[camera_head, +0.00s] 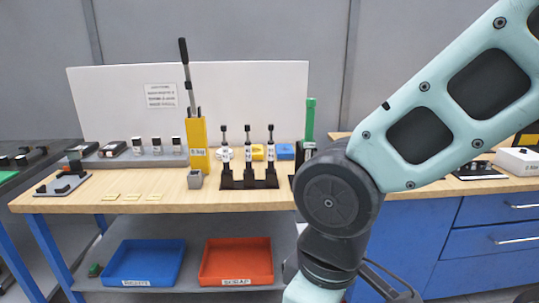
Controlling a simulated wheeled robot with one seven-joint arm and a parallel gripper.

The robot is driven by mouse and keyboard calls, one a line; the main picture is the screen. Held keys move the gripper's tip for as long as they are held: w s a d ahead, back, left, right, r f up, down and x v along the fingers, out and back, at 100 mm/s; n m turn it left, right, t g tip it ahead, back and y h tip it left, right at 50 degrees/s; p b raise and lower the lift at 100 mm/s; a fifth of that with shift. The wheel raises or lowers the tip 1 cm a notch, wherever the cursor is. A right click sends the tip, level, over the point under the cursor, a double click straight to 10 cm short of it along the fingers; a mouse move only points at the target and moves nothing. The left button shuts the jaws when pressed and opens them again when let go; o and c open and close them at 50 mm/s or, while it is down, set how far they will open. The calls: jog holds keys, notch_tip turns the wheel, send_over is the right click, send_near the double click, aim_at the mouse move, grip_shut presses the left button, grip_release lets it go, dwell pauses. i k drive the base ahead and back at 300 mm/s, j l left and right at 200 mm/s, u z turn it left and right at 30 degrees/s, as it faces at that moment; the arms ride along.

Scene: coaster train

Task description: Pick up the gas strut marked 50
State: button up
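Three gas struts stand upright in a black rack on the wooden bench: the left strut (225,150), the middle strut (248,150) and the right strut (271,150). Each has a dark body and a small white label. The numbers are too small to read, so I cannot tell which is marked 50. The black rack (249,184) holds their lower ends. My arm crosses the right side of the picture and bends downward. My gripper's fingertips are not in view.
A yellow lever press (198,145) stands left of the rack, with a grey block (195,180) at its foot. A green upright post (310,120) is to its right. Blue (145,284) and red (236,283) bins sit on the lower shelf. The bench front before the rack is clear.

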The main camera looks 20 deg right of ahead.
aim_at(225, 145)
jog(key=i+j+z, duration=0.15)
jog(key=i+z, duration=0.15)
jog(key=i+j+z, duration=0.35)
jog(key=i, duration=0.2)
jog(key=i+j+z, duration=0.3)
jog(key=i+l, duration=0.05)
jog(key=i, duration=0.05)
